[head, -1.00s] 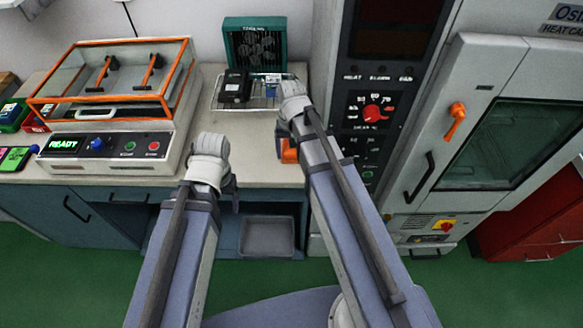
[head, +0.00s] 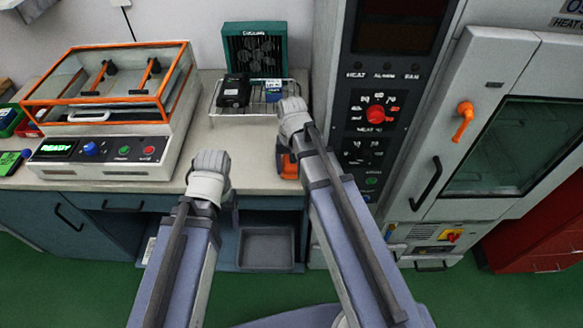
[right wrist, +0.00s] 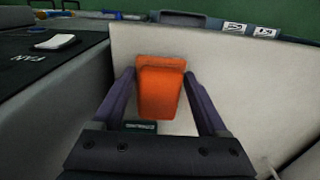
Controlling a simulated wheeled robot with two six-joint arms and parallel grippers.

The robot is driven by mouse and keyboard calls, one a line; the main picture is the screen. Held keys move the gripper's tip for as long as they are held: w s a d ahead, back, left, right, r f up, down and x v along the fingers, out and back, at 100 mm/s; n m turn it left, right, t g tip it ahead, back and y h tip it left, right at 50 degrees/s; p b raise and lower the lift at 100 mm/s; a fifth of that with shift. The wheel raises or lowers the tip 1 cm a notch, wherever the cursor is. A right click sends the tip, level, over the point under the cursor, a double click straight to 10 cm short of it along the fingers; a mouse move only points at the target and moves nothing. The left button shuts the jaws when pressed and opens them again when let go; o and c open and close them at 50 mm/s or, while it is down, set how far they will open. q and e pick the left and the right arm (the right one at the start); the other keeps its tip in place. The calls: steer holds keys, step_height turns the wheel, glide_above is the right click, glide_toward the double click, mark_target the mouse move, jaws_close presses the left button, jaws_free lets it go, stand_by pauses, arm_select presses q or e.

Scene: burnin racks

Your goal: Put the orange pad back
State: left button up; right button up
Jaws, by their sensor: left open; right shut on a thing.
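The orange pad (head: 289,166) shows beside my right forearm, low over the front of the bench. In the right wrist view the orange pad (right wrist: 160,88) sits between the two fingers of my right gripper (right wrist: 161,77), which is shut on it. I cannot tell whether the pad touches the bench top. My left gripper (head: 226,194) is open near the bench's front edge, mostly hidden behind its own wrist, with nothing seen in it.
A wire rack (head: 262,101) with a black block (head: 234,91) and a blue item stands before a green fan unit (head: 254,48). An orange-framed test box (head: 107,150) is at left. A tall oven cabinet (head: 375,165) stands close on the right. Bare bench lies between.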

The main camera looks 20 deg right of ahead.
mark_target(291, 166)
steer(key=o, duration=1.1)
steer(key=shift+f, duration=0.1)
step_height(291, 166, up, 12)
steer(key=p, duration=1.2)
step_height(291, 166, down, 12)
steer(key=b, duration=1.2)
